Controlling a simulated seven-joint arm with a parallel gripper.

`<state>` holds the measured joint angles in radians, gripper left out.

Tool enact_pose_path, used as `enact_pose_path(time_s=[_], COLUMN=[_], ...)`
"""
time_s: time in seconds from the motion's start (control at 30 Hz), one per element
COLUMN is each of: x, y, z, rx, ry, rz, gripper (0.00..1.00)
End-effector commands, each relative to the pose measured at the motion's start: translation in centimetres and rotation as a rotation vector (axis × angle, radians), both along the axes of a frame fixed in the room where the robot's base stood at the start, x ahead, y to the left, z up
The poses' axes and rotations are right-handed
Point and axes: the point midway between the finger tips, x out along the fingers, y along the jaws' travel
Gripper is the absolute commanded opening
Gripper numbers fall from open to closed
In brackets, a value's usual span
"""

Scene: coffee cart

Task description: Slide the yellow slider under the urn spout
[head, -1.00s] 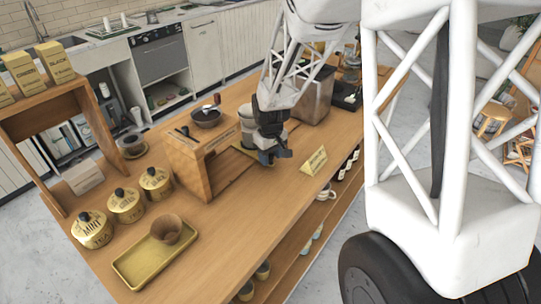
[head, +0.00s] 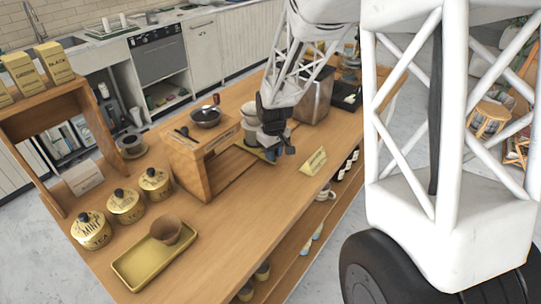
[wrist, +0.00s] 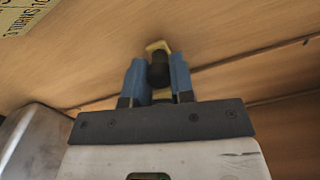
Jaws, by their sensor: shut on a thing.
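The yellow slider (wrist: 158,46) shows in the wrist view as a small yellow piece with a dark knob. My gripper (wrist: 158,76) has its blue fingers on either side of this knob, shut on it. In the head view, a yellow edge of the slider (head: 258,152) shows beside the wooden stand, and my gripper (head: 274,151) is low over it, hiding the knob. A metal box-shaped body, perhaps the urn (head: 316,98), stands behind and to the right of my gripper. I cannot make out its spout.
A wooden stand (head: 192,172) with a dark bowl (head: 206,116) on top is left of my gripper. Pale cups (head: 249,112) stand close behind it. Tea tins (head: 125,205) and a yellow tray (head: 135,273) are farther left.

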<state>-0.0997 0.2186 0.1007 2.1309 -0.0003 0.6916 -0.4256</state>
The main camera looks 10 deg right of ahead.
Motion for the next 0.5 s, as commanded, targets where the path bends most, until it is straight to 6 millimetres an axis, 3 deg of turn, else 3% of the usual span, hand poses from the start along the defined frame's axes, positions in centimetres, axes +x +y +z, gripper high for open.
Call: enact_pose_path(time_s=[0.5], x=[7.8], y=[-7.9], z=[0.0], rx=[0.0], ry=[-0.001], rz=[-0.004], gripper=[0.0])
